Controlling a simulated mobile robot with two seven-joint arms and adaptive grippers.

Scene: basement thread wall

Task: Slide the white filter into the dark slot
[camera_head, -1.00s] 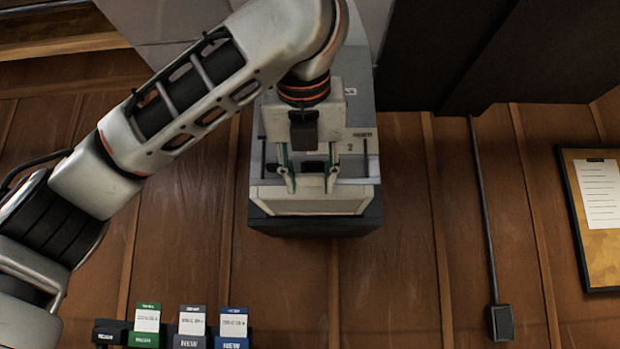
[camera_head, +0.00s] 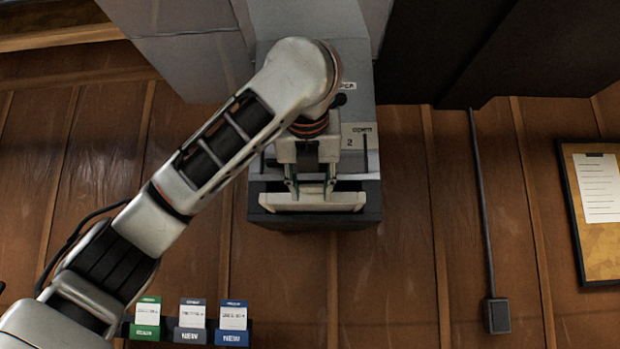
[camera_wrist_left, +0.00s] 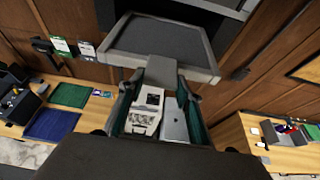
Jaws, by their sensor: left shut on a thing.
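The white filter (camera_head: 312,201) has a pale frame in the head view. In the left wrist view (camera_wrist_left: 160,40) it shows a dark grey panel inside that frame. My left gripper (camera_head: 310,190) is shut on the filter's near edge; its fingers also show in the wrist view (camera_wrist_left: 160,84). The filter is at the front of the grey housing (camera_head: 360,160), by the dark slot (camera_head: 348,186). Dark slot area shows above and right of the filter. I cannot tell how far its far edge is inside. My right gripper is not in view.
The housing hangs on a brown panelled wall, with a dark block at upper right. Green, grey and blue labelled packs (camera_head: 193,321) stand at lower left. A pinboard (camera_head: 598,260) and a pipe with a box (camera_head: 497,316) are at right.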

